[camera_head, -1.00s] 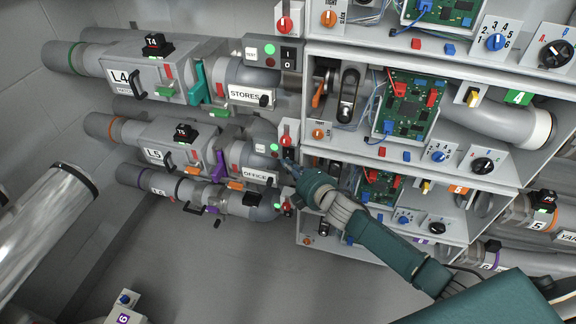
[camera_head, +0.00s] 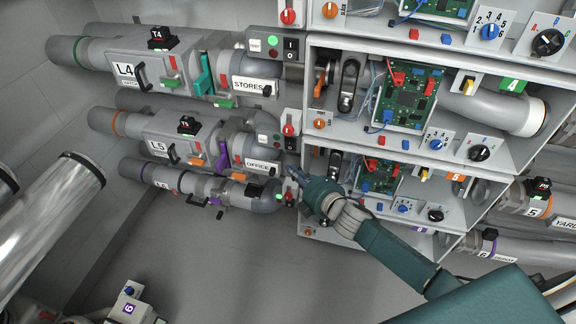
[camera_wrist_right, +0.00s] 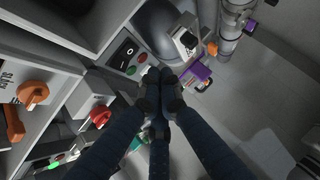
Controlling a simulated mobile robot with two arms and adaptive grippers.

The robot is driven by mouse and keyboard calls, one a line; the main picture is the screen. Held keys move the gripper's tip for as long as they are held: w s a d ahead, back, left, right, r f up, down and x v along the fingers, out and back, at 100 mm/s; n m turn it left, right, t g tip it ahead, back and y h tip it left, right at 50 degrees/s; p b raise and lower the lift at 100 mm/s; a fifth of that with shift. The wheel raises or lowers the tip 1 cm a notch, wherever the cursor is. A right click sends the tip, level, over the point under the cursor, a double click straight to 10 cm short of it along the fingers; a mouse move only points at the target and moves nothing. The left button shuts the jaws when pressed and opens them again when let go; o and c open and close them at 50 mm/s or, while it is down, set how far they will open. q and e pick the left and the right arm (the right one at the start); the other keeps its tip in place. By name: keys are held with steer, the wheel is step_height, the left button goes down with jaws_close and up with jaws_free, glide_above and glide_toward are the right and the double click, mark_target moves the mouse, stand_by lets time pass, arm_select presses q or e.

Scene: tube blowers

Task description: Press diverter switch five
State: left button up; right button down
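The row marked L5 (camera_head: 158,148) has a grey control box (camera_head: 268,139) at its right end. Its black rocker switch (camera_head: 290,144) is under a red knob (camera_head: 288,130). My right gripper (camera_head: 292,173) is just below that box, near the right end of the L6 row. In the right wrist view, my right gripper (camera_wrist_right: 160,78) has its fingers together, with nothing seen between them. Its tips appear close to a panel with a black rocker switch (camera_wrist_right: 125,52) and green and red buttons. I cannot tell whether they touch. My left gripper is not in view.
A shelf unit with circuit boards (camera_head: 407,97) and dials stands right of the pipes. The L4 row (camera_head: 124,71) is above. A purple lever (camera_head: 222,156) sits on L5. Shiny tubes (camera_head: 60,220) stand at left. The floor (camera_head: 240,260) is open below.

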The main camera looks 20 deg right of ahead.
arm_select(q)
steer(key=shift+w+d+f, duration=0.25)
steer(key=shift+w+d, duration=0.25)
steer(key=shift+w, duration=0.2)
arm_select(e)
steer(key=s+d, duration=0.1)
steer(key=s, duration=0.5)
steer(key=shift+s, duration=0.15)
steer(key=shift+d+r, duration=0.1)
steer(key=s+d+f+m+g+h, duration=0.1)
steer(key=s+d+f+m+g, duration=0.15)
steer(key=s+f, duration=0.45)
steer(key=s+d+f+m+g+h, duration=0.1)
steer(key=s+f+m, duration=0.2)
steer(key=f, duration=0.9)
steer(key=s+d+f+m+g+h, duration=0.1)
steer(key=s+d+f+m+g, duration=0.1)
steer(key=s+f, duration=0.5)
steer(key=s+a+f+m+g, duration=0.1)
steer(key=s+f+m+g, duration=0.1)
steer(key=s+f, duration=0.4)
steer(key=s+a+f+m+g, duration=0.2)
steer(key=s+f, duration=0.5)
steer(key=s, duration=0.9)
steer(key=s+a+f+m+g, duration=0.2)
steer(key=s+f, duration=0.5)
steer(key=s, duration=0.4)
steer(key=shift+m+g, duration=0.75)
steer(key=shift+g, duration=0.2)
